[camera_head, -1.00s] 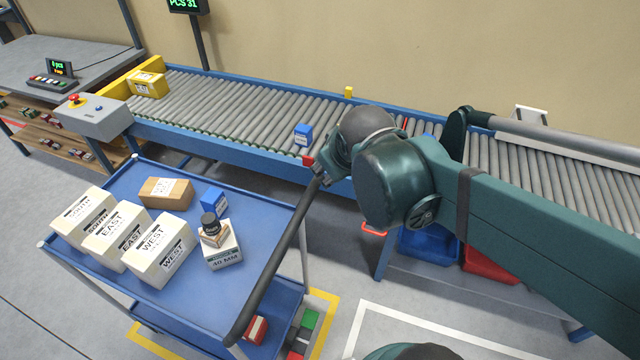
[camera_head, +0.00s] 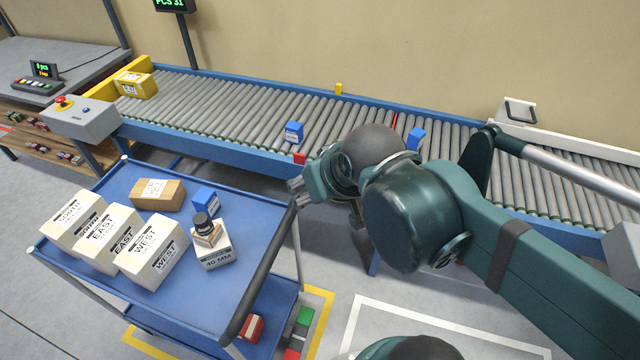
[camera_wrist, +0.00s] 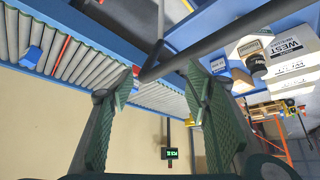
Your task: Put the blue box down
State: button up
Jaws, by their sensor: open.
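Three small blue boxes show in the head view, and which one the task means I cannot tell. One blue box (camera_head: 207,200) stands on the blue trolley's top (camera_head: 215,290), behind a dark-capped bottle. Another blue box (camera_head: 293,132) is on the roller conveyor, and a third (camera_head: 414,138) is further right, partly behind my arm. My gripper (camera_head: 298,188) is by the trolley's right edge, apart from all three. In the wrist view, my gripper (camera_wrist: 160,73) is open with nothing between its fingers; the trolley's blue box (camera_wrist: 218,65) shows beyond the right finger.
White labelled boxes (camera_head: 155,250), a brown carton (camera_head: 157,194) and the bottle (camera_head: 203,230) on a 40 MM box stand on the trolley. The dark trolley handle (camera_head: 265,270) runs close to my gripper. A yellow box (camera_head: 135,85) sits at the conveyor's left end.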

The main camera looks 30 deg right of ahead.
dwell(0.3)
jog(key=w+d+m+h, duration=0.3)
jog(key=w+d+m, duration=0.1)
jog(key=w+d, duration=0.8)
jog(key=m+g+h, duration=0.1)
jog(key=m+h, duration=0.6)
send_over(415, 136)
jog(key=a, duration=1.5)
notch_tip(415, 136, down, 14)
jog(key=shift+s+d+f+m+g+h, duration=0.2)
jog(key=shift+d+f+m+h, duration=0.25)
jog(key=shift+d+f, duration=1.25)
jog(key=shift+s+d+f+m+g+h, duration=0.15)
jog(key=shift+s+d+f+m+h, duration=0.25)
jog(key=shift+d+f, duration=1.35)
jog(key=shift+s+d+f+m+g+h, duration=0.2)
jog(key=shift+d+f+m+h, duration=0.2)
jog(key=shift+d+f, duration=1.3)
jog(key=shift+d+r, duration=0.35)
jog(key=shift+x, duration=1.25)
jog(key=shift+d, duration=0.1)
